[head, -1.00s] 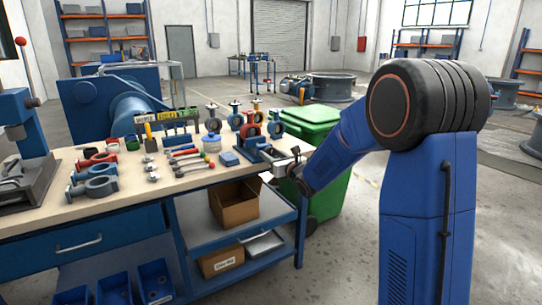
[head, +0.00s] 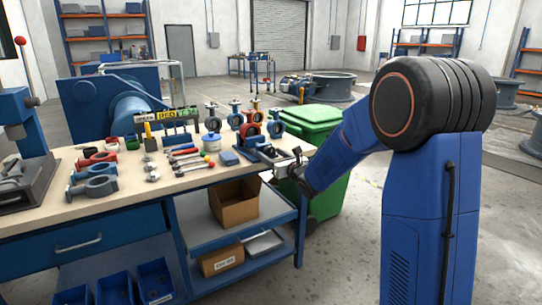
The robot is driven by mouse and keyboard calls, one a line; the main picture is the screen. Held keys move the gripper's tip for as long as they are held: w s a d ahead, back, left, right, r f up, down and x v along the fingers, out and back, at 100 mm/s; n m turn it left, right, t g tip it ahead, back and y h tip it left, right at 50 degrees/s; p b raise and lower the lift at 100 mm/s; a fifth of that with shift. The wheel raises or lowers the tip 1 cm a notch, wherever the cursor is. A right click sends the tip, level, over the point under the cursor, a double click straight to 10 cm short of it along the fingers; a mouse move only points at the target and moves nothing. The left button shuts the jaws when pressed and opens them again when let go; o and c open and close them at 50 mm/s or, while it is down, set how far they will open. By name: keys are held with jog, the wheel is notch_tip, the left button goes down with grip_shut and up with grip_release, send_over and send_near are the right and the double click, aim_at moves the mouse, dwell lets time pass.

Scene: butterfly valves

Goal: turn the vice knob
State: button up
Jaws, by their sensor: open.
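A blue vice (head: 268,152) sits at the right end of the workbench. Its knob is too small and too covered by my gripper to make out. My gripper (head: 284,166) is at the vice's front right, just off the bench's right edge. It is open, but its fingertips are small and partly hidden by my wrist. I cannot tell whether it touches the vice or the knob.
The workbench (head: 130,205) holds several valve parts, a tool rack (head: 172,116) and coloured-handled tools (head: 184,152) left of the vice. A green bin (head: 322,180) stands right behind the bench end. A cardboard box (head: 234,203) sits on the shelf below.

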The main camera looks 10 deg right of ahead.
jog(key=v, duration=1.6)
jog(key=shift+s, duration=0.25)
jog(key=shift+d, duration=0.1)
jog(key=s+d+f+m+g+h, duration=0.1)
jog(key=s+d+m+g+h, duration=0.2)
jog(key=s+m, duration=0.6)
jog(key=s+d+f+m+g+h, duration=0.15)
jog(key=s+m+g+h, duration=0.35)
jog(key=m, duration=0.8)
jog(key=s+a+f+m+g+y, duration=0.1)
jog(key=s+m+g, duration=0.1)
jog(key=s+m, duration=0.6)
jog(key=s+a+f+m+g+y, duration=0.1)
jog(key=s+a+f+m+g, duration=0.1)
jog(key=s+m, duration=0.7)
jog(key=s, duration=0.7)
jog(key=shift+s+a+f, duration=0.25)
jog(key=shift+s+f, duration=0.05)
